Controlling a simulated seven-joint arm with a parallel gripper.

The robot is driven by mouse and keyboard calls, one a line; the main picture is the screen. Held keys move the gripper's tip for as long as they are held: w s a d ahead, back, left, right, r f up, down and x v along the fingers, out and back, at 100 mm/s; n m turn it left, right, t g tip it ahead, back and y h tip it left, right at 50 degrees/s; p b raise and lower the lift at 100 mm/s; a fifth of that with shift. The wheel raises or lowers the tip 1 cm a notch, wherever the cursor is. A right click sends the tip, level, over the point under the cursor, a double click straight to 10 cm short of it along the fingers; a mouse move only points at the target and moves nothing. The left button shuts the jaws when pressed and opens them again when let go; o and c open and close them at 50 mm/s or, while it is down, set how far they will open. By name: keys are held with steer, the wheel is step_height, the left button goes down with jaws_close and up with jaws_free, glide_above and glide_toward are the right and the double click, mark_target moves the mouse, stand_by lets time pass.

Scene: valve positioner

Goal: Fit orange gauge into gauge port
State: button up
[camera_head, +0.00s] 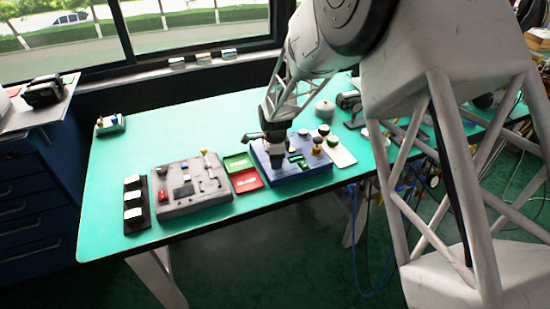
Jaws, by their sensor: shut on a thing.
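My gripper (272,150) points down over the left part of a blue valve positioner housing (310,178) on the green table. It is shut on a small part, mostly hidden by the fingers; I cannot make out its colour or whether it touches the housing. The housing carries a green block (296,159) and a brass-coloured round piece (317,147) near its right side. No gauge port can be told apart at this size, and I cannot clearly identify the orange gauge.
Left of the housing lie a green tray (238,163) and a red tray (246,182), then a grey panel (190,204) and a black strip with white blocks (134,221). A white mat (344,157) with round parts is at right.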

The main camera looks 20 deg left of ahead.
steer(key=shift+f, duration=0.1)
steer(key=o, duration=0.7)
steer(key=shift+r, duration=5.5)
step_height(320, 180, up, 7)
steer(key=shift+d, duration=0.1)
